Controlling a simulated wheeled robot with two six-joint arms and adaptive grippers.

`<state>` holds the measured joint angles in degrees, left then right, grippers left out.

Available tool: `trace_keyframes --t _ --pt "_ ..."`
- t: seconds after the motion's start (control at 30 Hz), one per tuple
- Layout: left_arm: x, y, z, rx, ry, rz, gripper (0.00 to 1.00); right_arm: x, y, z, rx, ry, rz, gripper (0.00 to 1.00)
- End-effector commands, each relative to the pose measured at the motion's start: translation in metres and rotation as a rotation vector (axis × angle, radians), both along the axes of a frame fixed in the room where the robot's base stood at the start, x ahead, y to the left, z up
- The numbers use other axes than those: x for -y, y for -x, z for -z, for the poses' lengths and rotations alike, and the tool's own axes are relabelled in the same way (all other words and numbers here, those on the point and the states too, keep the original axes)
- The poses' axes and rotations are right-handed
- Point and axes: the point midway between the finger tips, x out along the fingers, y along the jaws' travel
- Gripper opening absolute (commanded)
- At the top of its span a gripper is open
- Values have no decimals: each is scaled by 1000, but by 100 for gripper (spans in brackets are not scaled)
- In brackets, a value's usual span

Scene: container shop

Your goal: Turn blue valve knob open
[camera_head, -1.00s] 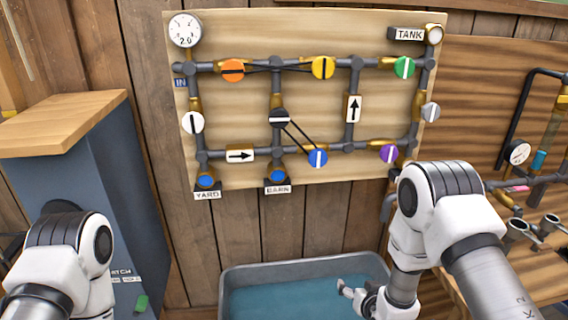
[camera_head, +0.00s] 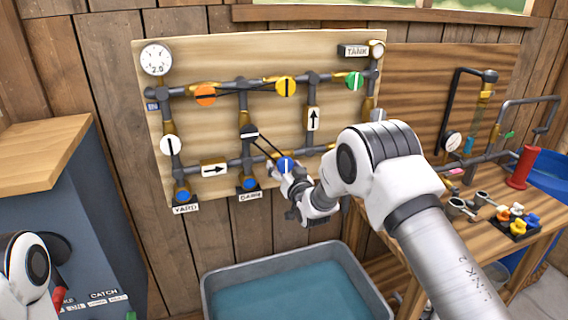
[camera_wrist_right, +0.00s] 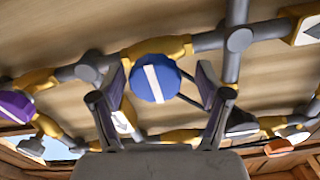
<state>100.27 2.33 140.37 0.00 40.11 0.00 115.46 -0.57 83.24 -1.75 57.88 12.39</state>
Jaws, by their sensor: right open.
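The blue valve knob (camera_head: 286,163) is a round blue disc with a white stripe, on the lower pipe of the valve board (camera_head: 215,128). In the right wrist view the blue knob (camera_wrist_right: 150,86) sits between the two finger ends, its stripe standing across the pipe. My right gripper (camera_head: 284,176) is at the knob from below; its fingers (camera_wrist_right: 160,84) are open, one on each side with gaps visible. Whether they reach level with the knob I cannot tell. My left arm shows at the lower left; its gripper is out of view.
Thin black links run from the black knob (camera_head: 249,132) toward the blue one. Orange (camera_head: 205,95), yellow (camera_head: 285,87) and green (camera_head: 355,81) knobs are above. A purple knob (camera_wrist_right: 14,106) is nearby. A water tub (camera_head: 285,285) stands below; a wooden bench is at right.

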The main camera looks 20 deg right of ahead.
Motion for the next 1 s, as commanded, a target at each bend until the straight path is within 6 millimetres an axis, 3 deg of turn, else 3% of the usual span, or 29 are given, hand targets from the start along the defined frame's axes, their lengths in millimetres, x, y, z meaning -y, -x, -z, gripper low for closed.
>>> trace_keyframes --t 0.23,0.4,0.77,1.0 --pt "0 0 0 0 0 1 44 0 -2 1 -1 0 1 76" --pt "0 0 0 0 0 0 44 0 -2 1 -1 0 1 16" --pt "0 0 4 0 0 0 44 0 -2 2 1 20 1 16" --pt "0 0 19 0 0 1 44 1 -1 4 5 116 1 16"
